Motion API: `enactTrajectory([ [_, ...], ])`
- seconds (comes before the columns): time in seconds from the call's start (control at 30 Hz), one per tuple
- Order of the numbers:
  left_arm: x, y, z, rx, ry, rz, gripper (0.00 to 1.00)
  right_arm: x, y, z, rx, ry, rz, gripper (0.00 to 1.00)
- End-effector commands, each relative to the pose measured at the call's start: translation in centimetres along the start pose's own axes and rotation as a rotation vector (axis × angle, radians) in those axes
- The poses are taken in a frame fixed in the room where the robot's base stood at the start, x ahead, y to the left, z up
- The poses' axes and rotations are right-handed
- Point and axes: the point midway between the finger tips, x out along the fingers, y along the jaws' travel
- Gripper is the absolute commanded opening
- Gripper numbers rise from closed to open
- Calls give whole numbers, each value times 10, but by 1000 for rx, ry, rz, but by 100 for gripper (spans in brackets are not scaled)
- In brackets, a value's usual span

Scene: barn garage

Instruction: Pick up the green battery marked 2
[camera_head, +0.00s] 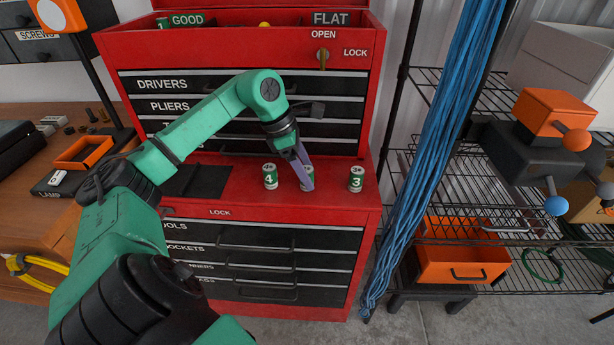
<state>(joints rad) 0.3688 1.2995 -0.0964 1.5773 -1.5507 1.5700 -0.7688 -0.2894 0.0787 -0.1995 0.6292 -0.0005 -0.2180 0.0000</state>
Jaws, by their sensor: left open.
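Three green and white batteries stand upright in a row on the red ledge (228,196) of the tool chest. The battery marked 4 (270,178) is on the left and the battery marked 3 (356,179) is on the right. The middle battery (309,172) is mostly hidden behind my left gripper, so its number cannot be read. My left gripper (306,184) points down at the middle battery, with its purple-grey fingers over or around it. It is open. Whether the fingers touch the battery cannot be told. My right gripper is not in view.
The red tool chest (344,88) rises behind the ledge, with a key (322,55) in its lock. Its top tray holds a green battery (163,22) by the GOOD label. Blue cables (440,150) hang at right before a wire shelf. A wooden bench (30,225) is at left.

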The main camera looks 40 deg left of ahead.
Motion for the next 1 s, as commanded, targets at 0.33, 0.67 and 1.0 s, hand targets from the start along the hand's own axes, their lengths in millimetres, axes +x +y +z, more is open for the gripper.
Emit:
enactTrajectory([
  [0.33,6,0,0,1,1,1,37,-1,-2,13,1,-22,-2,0],
  [0.67,5,0,0,1,0,1,0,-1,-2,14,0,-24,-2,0],
  [1.0,-36,1,18,3,-7,7,0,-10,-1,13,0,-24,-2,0],
])
